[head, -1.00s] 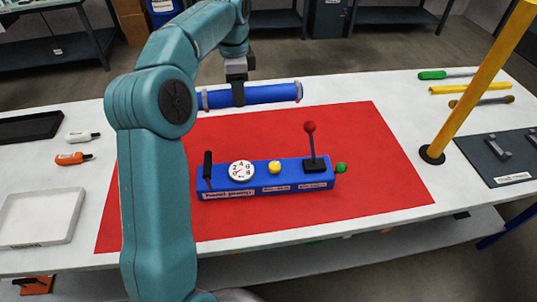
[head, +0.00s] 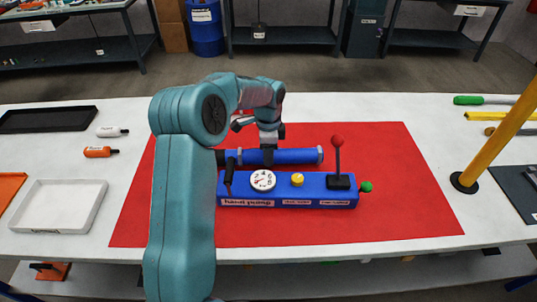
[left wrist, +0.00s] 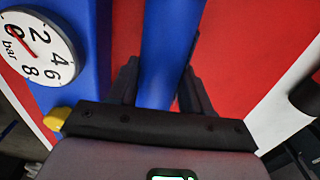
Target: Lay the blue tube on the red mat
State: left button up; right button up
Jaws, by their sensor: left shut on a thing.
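The blue tube (head: 297,156) with grey end rings lies level over the red mat (head: 400,190), just behind the blue pump block. My left gripper (head: 268,154) comes down on it from above and is shut on its middle. In the left wrist view the tube (left wrist: 172,40) runs between the two dark fingers (left wrist: 160,85), with red mat on both sides. I cannot tell whether the tube touches the mat. Its left end is partly hidden behind the block's black handle and my arm. My right gripper is not in view.
The pump block (head: 325,192) with gauge (head: 263,180), yellow knob and red-topped lever (head: 338,160) stands close in front of the tube. A yellow post (head: 500,125) rises right of the mat. A white tray (head: 62,207) and two small bottles lie left. The mat's right part is clear.

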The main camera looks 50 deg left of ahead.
pick_arm(q)
jog(key=shift+f, duration=0.6)
jog(key=o, duration=1.3)
jog(key=shift+f, duration=0.15)
notch_tip(320, 180, up, 12)
jog(key=shift+r+p, duration=0.2)
jog(key=shift+p, duration=0.2)
jog(key=shift+f, duration=0.1)
